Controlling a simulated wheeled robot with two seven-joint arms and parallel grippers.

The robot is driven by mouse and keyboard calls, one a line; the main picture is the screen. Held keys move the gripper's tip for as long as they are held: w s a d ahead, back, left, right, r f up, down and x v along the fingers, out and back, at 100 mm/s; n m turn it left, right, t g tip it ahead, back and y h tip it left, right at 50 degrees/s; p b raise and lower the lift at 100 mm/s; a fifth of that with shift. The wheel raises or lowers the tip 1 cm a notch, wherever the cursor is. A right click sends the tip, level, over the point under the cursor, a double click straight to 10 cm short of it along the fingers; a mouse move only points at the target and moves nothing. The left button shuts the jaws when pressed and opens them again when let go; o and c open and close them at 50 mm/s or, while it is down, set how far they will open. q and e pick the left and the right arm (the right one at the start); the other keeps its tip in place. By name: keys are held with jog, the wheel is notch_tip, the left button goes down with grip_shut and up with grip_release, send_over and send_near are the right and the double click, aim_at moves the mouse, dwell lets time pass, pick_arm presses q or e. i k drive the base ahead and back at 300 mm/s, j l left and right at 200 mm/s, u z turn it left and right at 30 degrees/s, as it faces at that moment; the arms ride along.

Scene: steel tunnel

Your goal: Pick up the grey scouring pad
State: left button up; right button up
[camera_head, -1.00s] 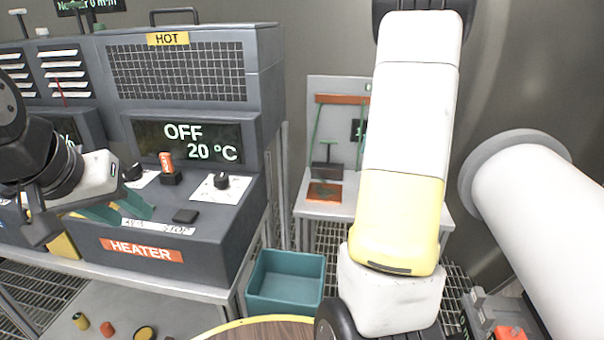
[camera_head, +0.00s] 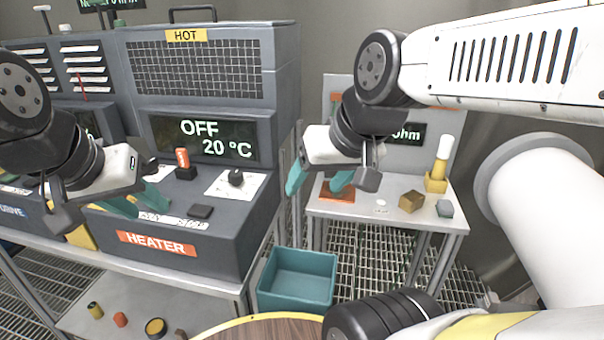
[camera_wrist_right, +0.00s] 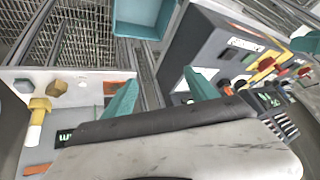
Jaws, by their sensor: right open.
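A small grey block (camera_head: 444,208), which looks like the grey scouring pad, lies at the right front of the side table. A grey piece, likely the same one, shows in the right wrist view (camera_wrist_right: 23,86) at the left edge. My right gripper (camera_head: 318,186) is open and empty, to the left of the block, near the table's left edge; its teal fingers stand apart in the right wrist view (camera_wrist_right: 162,95). My left gripper (camera_head: 136,204) appears open in front of the heater panel, with its fingers partly overlapping the panel.
The side table (camera_head: 400,222) also holds a brown hexagonal block (camera_head: 412,202) and a yellow holder with a white-topped piece (camera_head: 438,172). A teal bin (camera_head: 297,279) stands below, between the table and the heater (camera_head: 170,245).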

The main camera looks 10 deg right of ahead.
aim_at(444, 209)
jog(key=z, duration=1.7)
